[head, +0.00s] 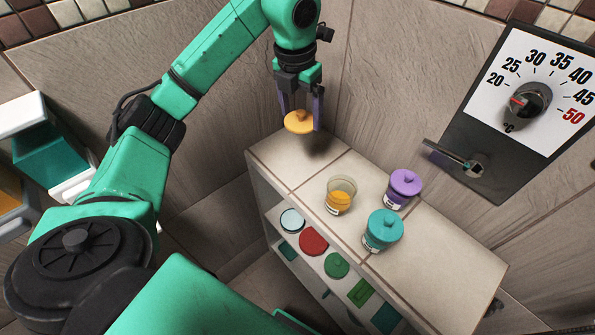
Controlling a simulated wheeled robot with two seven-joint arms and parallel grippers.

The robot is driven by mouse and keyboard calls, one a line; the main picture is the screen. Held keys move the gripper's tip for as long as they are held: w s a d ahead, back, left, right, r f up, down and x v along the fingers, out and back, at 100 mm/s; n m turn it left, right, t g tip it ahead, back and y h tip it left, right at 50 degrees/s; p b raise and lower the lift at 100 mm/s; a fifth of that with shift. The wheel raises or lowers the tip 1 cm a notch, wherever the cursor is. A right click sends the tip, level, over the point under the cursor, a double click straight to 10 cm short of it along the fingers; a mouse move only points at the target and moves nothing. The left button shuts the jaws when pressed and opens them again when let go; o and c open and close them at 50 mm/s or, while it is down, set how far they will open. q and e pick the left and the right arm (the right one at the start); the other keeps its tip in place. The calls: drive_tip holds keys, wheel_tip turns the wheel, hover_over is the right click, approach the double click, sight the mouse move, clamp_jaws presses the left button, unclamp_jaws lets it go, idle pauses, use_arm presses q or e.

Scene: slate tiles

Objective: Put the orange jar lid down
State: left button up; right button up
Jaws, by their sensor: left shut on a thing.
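The orange jar lid (298,123) is a round disc with a small knob on top. My left gripper (300,112) is shut on it, with a finger on each side. The lid hangs above the far left end of the tiled counter (283,157), apart from it, with a dark shadow on the counter below. An open glass jar (341,187) with orange contents and a label stands on the counter, to the right of and nearer than the held lid. My right gripper is not in view.
A purple-lidded jar (403,187) and a teal-lidded jar (383,230) stand on the counter. A shelf below holds a red disc (313,241), a green lid (337,265) and other items. A wall panel with a dial (528,101) and a lever (450,155) is at right. The counter's left end is clear.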

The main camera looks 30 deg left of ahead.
use_arm(q)
hover_over(301, 173)
wheel_tip(301, 173, down, 7)
drive_tip(key=f, duration=0.3)
drive_tip(key=f+p, duration=0.1)
drive_tip(key=f, duration=0.6)
drive_tip(key=shift+s+f, duration=0.3)
drive_tip(key=shift+s, duration=0.05)
drive_tip(key=shift+w+f, duration=0.1)
drive_tip(key=shift+f, duration=0.45)
drive_tip(key=o, duration=1)
drive_tip(key=shift+r, duration=0.25)
wheel_tip(301, 173, up, 12)
drive_tip(key=s+b, duration=0.1)
drive_tip(key=b, duration=0.1)
drive_tip(key=shift+s+a, duration=0.15)
drive_tip(key=shift+s, duration=0.1)
